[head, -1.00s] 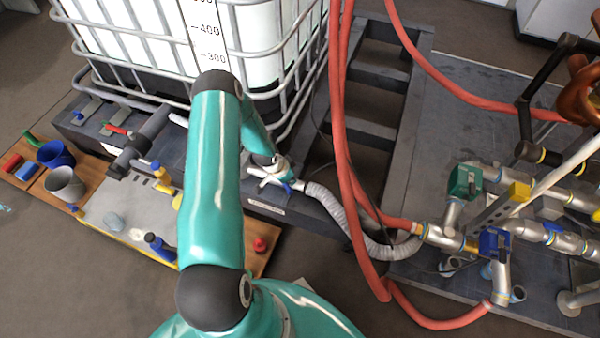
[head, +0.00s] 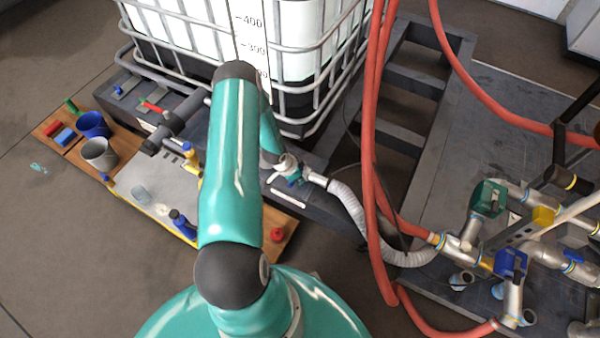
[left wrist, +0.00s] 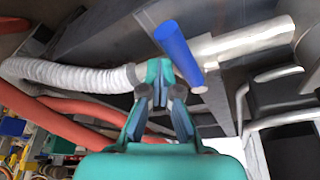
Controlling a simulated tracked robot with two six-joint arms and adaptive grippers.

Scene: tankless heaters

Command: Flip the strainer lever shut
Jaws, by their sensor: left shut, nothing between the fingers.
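A blue lever (left wrist: 178,50) stands on the silver pipe fitting (left wrist: 243,40) in the left wrist view, slanting across it. In the head view a little blue shows at the outlet fitting (head: 312,178) at the foot of the tank, mostly hidden by my gripper. My left gripper (left wrist: 160,70) is shut and empty, its teal tips close beside the blue lever; whether they touch it I cannot tell. My right gripper is out of view.
A ribbed grey hose (head: 348,208) leads from the outlet to pipework with a green valve (head: 488,199) and a blue valve (head: 511,262). Red hoses (head: 371,130) run close by. The caged tank (head: 310,50) stands behind. A wooden board with cups (head: 98,152) lies left.

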